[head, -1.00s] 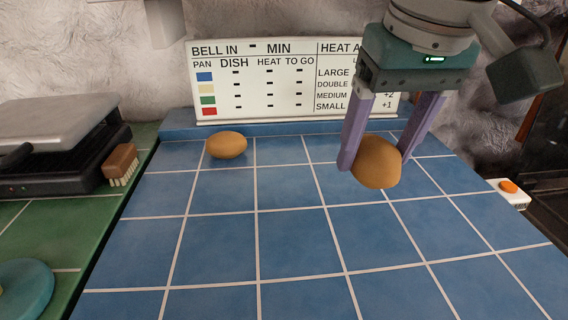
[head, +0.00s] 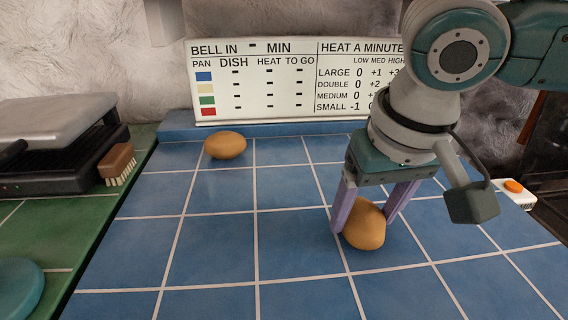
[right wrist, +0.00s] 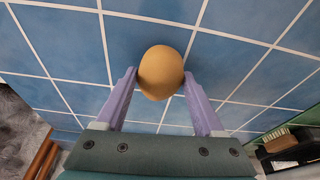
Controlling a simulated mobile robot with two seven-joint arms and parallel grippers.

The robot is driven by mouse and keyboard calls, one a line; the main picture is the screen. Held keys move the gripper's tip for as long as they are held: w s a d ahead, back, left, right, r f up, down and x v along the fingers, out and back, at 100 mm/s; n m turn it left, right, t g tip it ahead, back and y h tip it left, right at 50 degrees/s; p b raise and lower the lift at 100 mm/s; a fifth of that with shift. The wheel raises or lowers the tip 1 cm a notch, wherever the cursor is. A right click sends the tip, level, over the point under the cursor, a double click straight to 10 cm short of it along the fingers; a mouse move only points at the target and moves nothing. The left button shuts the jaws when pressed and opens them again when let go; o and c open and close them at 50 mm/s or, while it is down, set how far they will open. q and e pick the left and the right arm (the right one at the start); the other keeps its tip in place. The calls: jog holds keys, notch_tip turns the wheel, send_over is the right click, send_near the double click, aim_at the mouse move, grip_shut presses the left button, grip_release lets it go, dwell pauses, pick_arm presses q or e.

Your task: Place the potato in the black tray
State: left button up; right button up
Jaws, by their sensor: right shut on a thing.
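A brown potato (head: 365,224) is between the purple fingers of my right gripper (head: 366,212), which is shut on it, over the blue tiled counter. The right wrist view also shows this potato (right wrist: 161,73) between the two fingertips (right wrist: 160,82). I cannot tell how far it is above the tiles. A second brown potato (head: 225,145) lies on the blue tiles at the back left, apart from the gripper. No black tray can be made out in these views. My left gripper is not in view.
A black grill (head: 60,150) with a grey lid stands on the green counter at left, with a brush (head: 118,163) beside it. A sign (head: 290,80) stands at the back. A white box with an orange button (head: 514,188) is at right. The middle blue tiles (head: 220,230) are clear.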

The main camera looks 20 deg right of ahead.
jog(key=o, duration=1.5)
